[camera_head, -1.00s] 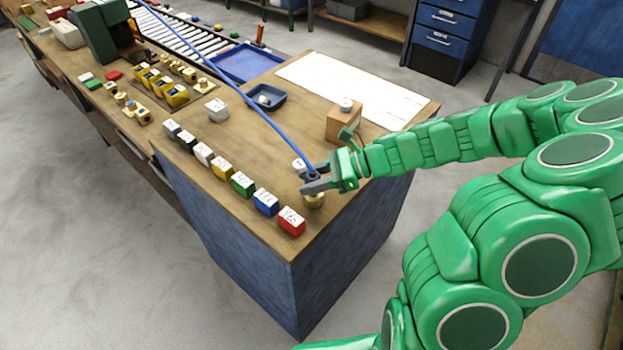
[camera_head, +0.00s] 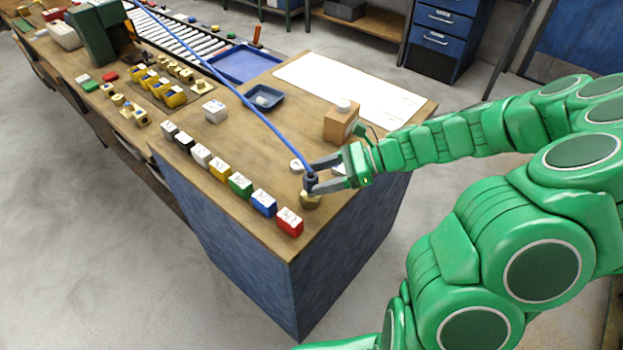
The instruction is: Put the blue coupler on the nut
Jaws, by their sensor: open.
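The blue coupler (camera_head: 311,180) is a small dark blue piece at the end of a long blue hose (camera_head: 235,88). It stands upright directly above the brass nut (camera_head: 311,201) near the bench's front corner and appears to rest on it. The exact seating is too small to tell. My gripper (camera_head: 319,177) is open, with its dark fingers apart and their tips around or just beside the coupler. The nut shows below the lower finger.
A row of coloured blocks (camera_head: 239,185) runs along the bench's left edge, close to the nut. A white ring (camera_head: 297,166) lies just behind the coupler. A wooden box (camera_head: 341,122) and a white sheet (camera_head: 350,90) are farther back. The front right corner is clear.

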